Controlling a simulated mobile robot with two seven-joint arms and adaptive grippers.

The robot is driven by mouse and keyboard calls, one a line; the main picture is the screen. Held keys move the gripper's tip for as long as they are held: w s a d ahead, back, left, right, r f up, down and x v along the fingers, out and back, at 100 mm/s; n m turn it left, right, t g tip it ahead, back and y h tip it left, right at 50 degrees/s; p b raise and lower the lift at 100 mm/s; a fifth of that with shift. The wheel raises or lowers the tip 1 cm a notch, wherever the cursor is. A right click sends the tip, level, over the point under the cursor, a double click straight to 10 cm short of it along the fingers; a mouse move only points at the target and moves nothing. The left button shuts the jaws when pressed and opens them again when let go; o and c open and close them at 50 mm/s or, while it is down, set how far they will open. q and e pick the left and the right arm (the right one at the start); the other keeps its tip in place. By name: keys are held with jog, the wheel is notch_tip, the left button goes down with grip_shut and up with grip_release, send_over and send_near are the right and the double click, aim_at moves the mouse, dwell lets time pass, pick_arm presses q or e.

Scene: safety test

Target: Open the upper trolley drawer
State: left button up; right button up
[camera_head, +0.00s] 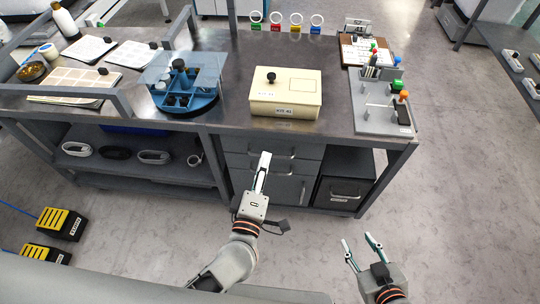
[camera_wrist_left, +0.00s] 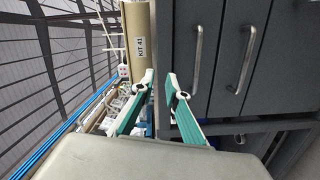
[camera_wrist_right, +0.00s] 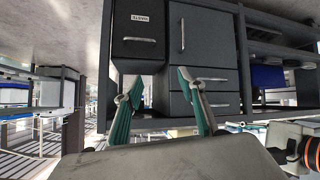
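The grey trolley (camera_head: 210,122) holds a stack of drawers under its dark top. The upper drawer (camera_head: 243,147) looks closed, with a metal bar handle; its front and handle (camera_wrist_left: 198,60) also show in the left wrist view, turned sideways. My left gripper (camera_head: 263,166) is in front of the drawer fronts, empty. In the left wrist view its fingertips (camera_wrist_left: 160,80) are apart, beside the trolley's top edge and left of the upper handle, not around it.
A cream kit box (camera_head: 286,93) and blue round organiser (camera_head: 183,95) stand on the trolley top. A grey fixture (camera_head: 375,118) sits at its right end. A dark bin (camera_head: 343,190) is beside the drawers. Yellow-black pedals (camera_head: 60,223) lie on the left floor.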

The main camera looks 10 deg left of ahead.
pick_arm(q)
jog(key=shift+w+d+f+n+g+y+b, duration=0.1)
jog(key=shift+w+f+n+g+y+b, duration=0.4)
jog(key=shift+w+f, duration=0.85)
jog(key=shift+w+d+f+n+g+y+b, duration=0.1)
jog(key=shift+w+f+n+g+b, duration=0.15)
jog(key=shift+w+f+n, duration=0.85)
jog(key=shift+w+d+f+n+g+y+b, duration=0.1)
jog(key=shift+w+f+n+g+y+b, duration=0.25)
jog(key=shift+w+f, duration=1.3)
jog(key=shift+w+r, duration=0.15)
jog(key=shift+r, duration=0.1)
jog(key=shift+c, duration=0.3)
grip_shut()
jog(key=shift+s, duration=0.2)
